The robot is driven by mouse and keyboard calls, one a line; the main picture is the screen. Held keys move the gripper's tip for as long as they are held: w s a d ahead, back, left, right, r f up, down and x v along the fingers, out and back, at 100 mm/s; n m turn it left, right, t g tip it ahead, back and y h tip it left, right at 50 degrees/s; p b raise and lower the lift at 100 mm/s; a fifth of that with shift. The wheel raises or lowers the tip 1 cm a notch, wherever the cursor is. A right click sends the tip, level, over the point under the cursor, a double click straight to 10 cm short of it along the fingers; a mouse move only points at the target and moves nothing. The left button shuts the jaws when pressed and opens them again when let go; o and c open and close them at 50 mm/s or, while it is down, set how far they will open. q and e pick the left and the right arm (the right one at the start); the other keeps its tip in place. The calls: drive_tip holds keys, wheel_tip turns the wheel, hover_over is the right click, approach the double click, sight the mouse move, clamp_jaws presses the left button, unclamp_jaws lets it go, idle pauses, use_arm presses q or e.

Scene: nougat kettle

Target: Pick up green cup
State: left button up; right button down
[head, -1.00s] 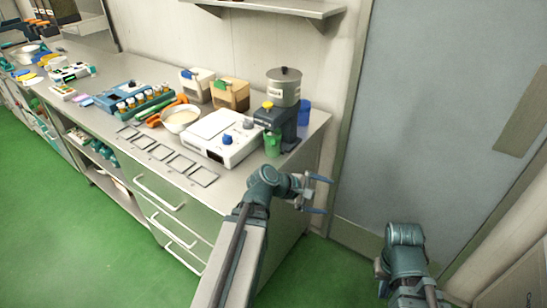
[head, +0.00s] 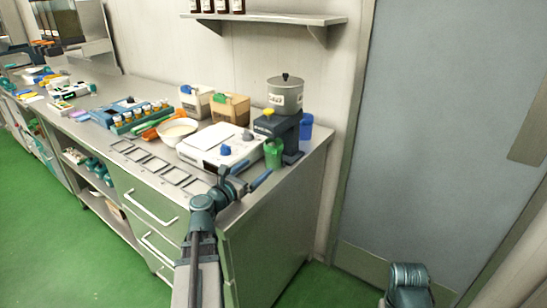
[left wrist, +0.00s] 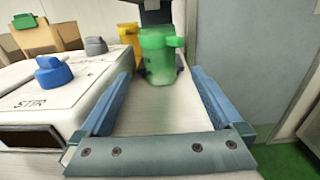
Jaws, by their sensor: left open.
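The green cup (head: 273,153) stands upright on the bench near its right end, in front of the kettle machine. It also shows in the left wrist view (left wrist: 158,58), beyond the fingertips, with its handle to the right. My left gripper (head: 246,175) is open and empty, low at the bench's front edge and in front of the cup. In the left wrist view its two blue fingers (left wrist: 160,92) are spread, and the cup lies between their lines but apart from them. My right arm shows only in part at the lower right of the head view, and its gripper is out of view.
A white stirrer plate (head: 208,148) with blue and grey knobs stands just left of the cup. The grey kettle machine (head: 284,97) is behind it, with a blue cup (head: 306,127) to the right. A white bowl (head: 177,131) and flat frames (head: 160,166) lie further left.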

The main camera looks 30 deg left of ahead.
sight(268, 156)
use_arm(q)
drive_tip(key=w, duration=0.5)
drive_tip(key=shift+d, duration=0.15)
drive_tip(key=w, duration=0.5)
drive_tip(key=shift+w+d+r, duration=0.1)
drive_tip(key=shift+w, duration=0.05)
drive_tip(key=shift+c, duration=0.2)
clamp_jaws()
drive_tip(key=shift+r+p, duration=0.15)
drive_tip(key=shift+p, duration=0.15)
